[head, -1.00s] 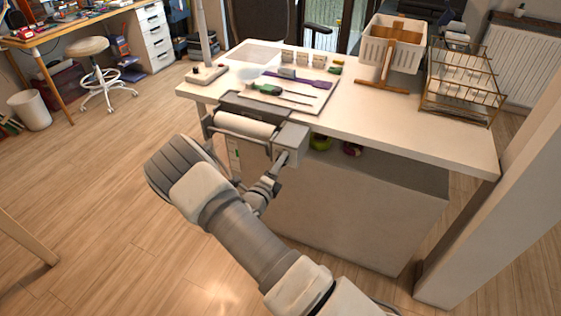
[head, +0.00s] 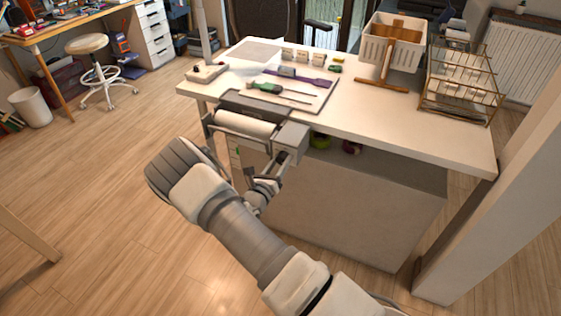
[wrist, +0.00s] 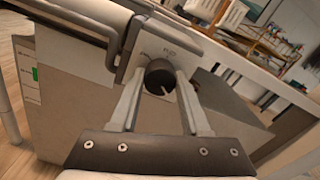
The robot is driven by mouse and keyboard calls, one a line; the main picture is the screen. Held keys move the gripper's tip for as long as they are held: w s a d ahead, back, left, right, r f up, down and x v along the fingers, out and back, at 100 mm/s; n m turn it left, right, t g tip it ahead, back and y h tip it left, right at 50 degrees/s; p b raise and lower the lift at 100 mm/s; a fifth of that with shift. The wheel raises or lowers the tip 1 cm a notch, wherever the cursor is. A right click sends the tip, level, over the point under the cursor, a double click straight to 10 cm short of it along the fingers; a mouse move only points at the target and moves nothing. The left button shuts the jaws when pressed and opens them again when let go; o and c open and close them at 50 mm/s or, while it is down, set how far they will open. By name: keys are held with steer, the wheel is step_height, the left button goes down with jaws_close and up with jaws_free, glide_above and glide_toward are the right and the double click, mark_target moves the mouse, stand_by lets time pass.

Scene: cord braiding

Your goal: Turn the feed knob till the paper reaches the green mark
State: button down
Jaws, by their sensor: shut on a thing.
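The feed knob (wrist: 160,78) is dark and round with a pale pointer line, on the grey end housing of the paper feeder. My gripper (wrist: 158,84) is shut on it, one finger on each side. In the head view my gripper (head: 284,160) reaches the feeder's right end, where my wrist partly hides the knob. The white paper roll (head: 246,123) lies across the feeder at the table's edge. The green mark (wrist: 35,73) is on a pale strip on the panel below the feeder. The paper's lower edge cannot be made out.
The white table (head: 420,128) holds a mat with a green-handled tool (head: 265,88) and a purple tool, a white basket (head: 392,42) and a wire rack (head: 460,85). A pale pillar (head: 485,220) stands at right.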

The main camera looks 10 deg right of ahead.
steer(key=m, duration=0.5)
steer(key=shift+m, duration=0.3)
steer(key=shift+a+m, duration=0.1)
steer(key=shift+m, duration=2.2)
steer(key=shift+c, duration=1.9)
jaws_free()
steer(key=p+v, duration=0.1)
steer(key=v, duration=1.6)
steer(key=shift+s, duration=0.15)
steer(key=shift+a, duration=0.1)
